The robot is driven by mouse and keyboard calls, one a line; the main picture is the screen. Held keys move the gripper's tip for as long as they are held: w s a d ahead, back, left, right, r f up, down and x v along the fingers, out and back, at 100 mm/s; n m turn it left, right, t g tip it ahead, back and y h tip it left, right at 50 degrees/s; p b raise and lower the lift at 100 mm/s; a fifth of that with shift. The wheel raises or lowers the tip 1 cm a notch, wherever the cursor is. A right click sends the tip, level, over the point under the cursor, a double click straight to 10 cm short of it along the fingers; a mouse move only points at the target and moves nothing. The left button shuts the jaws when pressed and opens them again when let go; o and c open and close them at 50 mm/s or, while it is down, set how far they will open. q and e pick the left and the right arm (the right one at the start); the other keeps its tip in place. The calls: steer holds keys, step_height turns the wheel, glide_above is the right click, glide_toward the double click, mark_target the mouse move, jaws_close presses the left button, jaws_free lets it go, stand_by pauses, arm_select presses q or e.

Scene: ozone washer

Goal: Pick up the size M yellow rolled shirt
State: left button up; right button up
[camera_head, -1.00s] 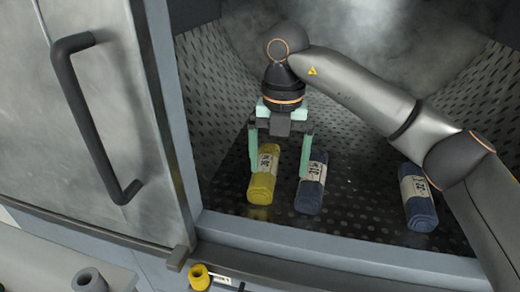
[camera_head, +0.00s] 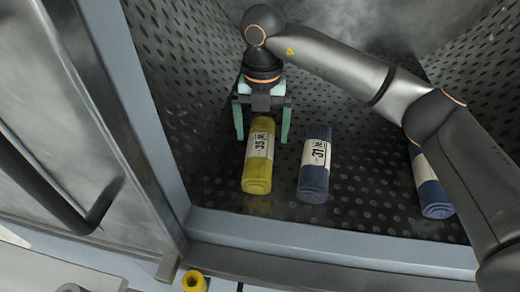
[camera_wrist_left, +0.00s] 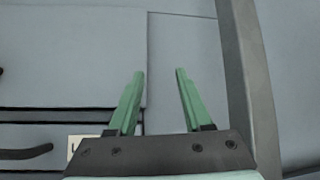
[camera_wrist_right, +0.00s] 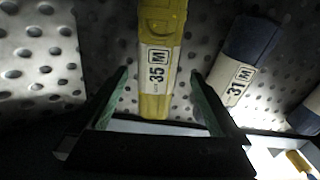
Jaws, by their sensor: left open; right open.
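The yellow rolled shirt (camera_head: 259,157) lies on the perforated drum floor, with a white label band that reads 35 M in the right wrist view (camera_wrist_right: 160,66). My right gripper (camera_head: 263,138) is open at the far end of the yellow roll. In the right wrist view its green fingers (camera_wrist_right: 160,80) stand apart on either side of the roll, without visible contact. My left gripper (camera_wrist_left: 160,72) is open and empty in front of plain grey panels, and it is not seen in the head view.
A blue roll labelled 31 (camera_head: 314,164) lies close to the right of the yellow one. Another blue roll (camera_head: 431,186) lies farther right, partly behind my right arm. The drum's front sill (camera_head: 300,238) and the open door with its dark handle (camera_head: 60,195) bound the opening.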

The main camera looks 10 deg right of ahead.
mark_target(260, 144)
steer(key=shift+s+a+f+p, duration=0.15)
steer(key=shift+f+p, duration=0.2)
steer(key=shift+f, duration=1)
steer(key=shift+w+a+f+p, duration=0.1)
steer(key=shift+f+p, duration=0.2)
steer(key=shift+f, duration=1.05)
steer(key=c, duration=1.5)
steer(key=shift+r, duration=0.15)
